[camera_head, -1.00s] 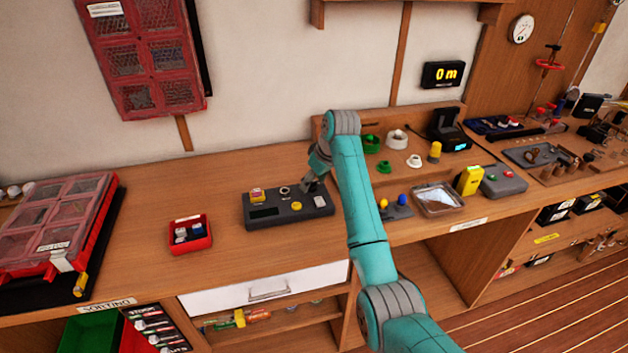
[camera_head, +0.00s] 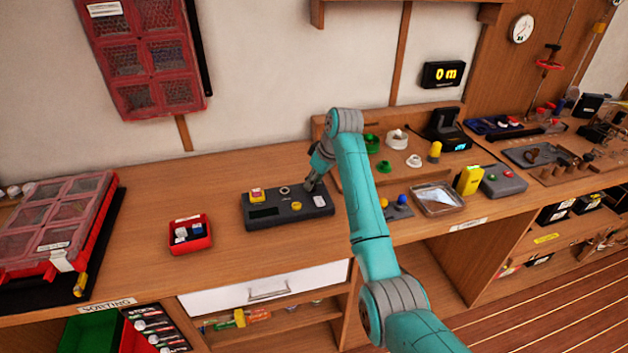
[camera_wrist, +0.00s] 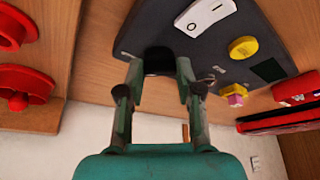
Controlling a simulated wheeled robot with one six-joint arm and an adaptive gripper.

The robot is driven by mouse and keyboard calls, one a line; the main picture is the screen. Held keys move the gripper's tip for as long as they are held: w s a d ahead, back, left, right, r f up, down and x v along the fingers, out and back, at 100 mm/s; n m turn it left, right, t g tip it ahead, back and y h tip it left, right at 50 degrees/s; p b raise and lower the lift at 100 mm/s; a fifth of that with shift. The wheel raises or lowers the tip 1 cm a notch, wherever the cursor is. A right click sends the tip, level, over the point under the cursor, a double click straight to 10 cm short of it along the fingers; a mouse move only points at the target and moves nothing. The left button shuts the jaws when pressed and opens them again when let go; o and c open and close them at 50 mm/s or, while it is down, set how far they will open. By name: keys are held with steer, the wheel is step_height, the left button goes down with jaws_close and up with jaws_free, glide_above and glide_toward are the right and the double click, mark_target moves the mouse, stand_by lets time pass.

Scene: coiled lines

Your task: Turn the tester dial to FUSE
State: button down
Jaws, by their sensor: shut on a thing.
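The tester (camera_head: 262,221) is a dark grey box on the bench, with a yellow knob (camera_head: 296,206), a white rocker switch (camera_head: 320,201) and a dark display (camera_head: 265,213). In the wrist view the tester (camera_wrist: 150,32) fills the top. My gripper (camera_head: 311,186) is down at the tester's back right part. In the wrist view my gripper (camera_wrist: 160,64) is shut on a black dial (camera_wrist: 158,58) between its fingertips. The dial's pointer and the FUSE mark are not readable; the fingers and dial hide much of that area.
A red bin (camera_head: 190,240) with small parts stands left of the tester. A red sorting case (camera_head: 55,225) lies at far left. To the right are a clear tray (camera_head: 438,200) and a yellow block (camera_head: 469,180). Bench between bin and tester is clear.

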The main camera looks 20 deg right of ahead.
steer(key=n, duration=0.2)
steer(key=n+g+y, duration=0.1)
steer(key=n, duration=0.2)
steer(key=shift+w+d+g, duration=0.15)
steer(key=shift+w+g, duration=0.05)
steer(key=shift+g, duration=0.1)
steer(key=n+g, duration=0.1)
steer(key=n, duration=0.1)
steer(key=n+g, duration=0.1)
steer(key=n, duration=0.2)
steer(key=shift+w+y, duration=0.15)
steer(key=shift+y, duration=0.25)
steer(key=shift+n, duration=0.3)
steer(key=c, duration=0.8)
jaws_free()
steer(key=shift+o, duration=0.2)
steer(key=shift+d+r, duration=0.1)
